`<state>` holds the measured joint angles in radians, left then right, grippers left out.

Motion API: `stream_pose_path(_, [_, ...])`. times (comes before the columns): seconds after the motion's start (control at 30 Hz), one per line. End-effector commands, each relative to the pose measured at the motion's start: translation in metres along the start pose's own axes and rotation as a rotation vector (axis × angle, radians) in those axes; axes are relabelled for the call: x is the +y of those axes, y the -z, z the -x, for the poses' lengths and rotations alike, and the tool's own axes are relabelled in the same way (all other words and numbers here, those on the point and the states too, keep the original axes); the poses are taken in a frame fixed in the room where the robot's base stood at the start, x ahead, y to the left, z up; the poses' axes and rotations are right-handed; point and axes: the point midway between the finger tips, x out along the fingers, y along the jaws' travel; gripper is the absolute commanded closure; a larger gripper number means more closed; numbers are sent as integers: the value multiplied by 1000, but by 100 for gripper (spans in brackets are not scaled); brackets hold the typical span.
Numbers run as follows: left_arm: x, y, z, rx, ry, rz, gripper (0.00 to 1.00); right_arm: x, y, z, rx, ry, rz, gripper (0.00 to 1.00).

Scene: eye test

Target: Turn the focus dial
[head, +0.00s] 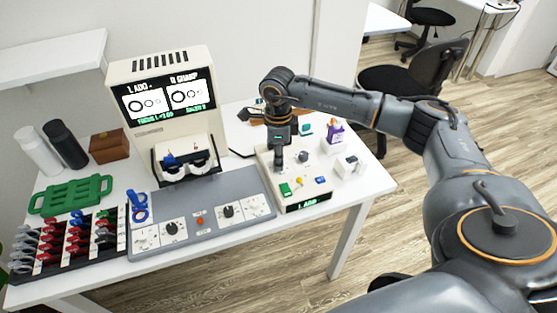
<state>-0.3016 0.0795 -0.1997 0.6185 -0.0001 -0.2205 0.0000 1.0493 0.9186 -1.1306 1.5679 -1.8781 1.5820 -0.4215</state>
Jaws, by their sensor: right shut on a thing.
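A cream control box (322,190) stands at the right part of the table, with a green-lit "L ADD" display on its front and a green, a yellow and a blue button on top. My right gripper (279,158) points down over the back left of this box and is shut on what looks like the focus dial, which the fingers mostly hide. How far the dial is turned cannot be told. A short dark knob (303,156) stands just right of the fingers. A cream eye-test machine (190,66) has a screen with ring pictures and green text. My left gripper is not in view.
A grey panel (195,192) with black knobs lies before the machine. A black rack (22,275) of red, blue and grey pieces, a green tray (72,193) and a brown box (109,147) are left. Small white boxes (350,165) stand close right of the control box.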

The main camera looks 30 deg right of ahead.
Motion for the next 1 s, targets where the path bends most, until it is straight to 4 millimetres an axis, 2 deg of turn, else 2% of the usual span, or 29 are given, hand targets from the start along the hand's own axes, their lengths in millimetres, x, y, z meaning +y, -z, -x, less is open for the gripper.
stream_pose_path(0.03, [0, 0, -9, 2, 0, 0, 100, 0, 0, -4, -3, 2, 48, 100])
stream_pose_path(0.2, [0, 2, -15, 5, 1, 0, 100, 0, -1, -1, -2, 2, 164, 100])
stream_pose_path(0.53, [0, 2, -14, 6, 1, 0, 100, 0, 0, 0, -2, 1, 185, 100])
stream_pose_path(0.57, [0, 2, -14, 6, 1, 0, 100, 0, 0, 0, -2, 1, 185, 72])
stream_pose_path(0.67, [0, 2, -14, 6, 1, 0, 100, 0, 0, 0, -2, 1, 184, 52])
stream_pose_path(1.0, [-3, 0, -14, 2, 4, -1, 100, 0, 0, 2, -1, 1, 183, 52])
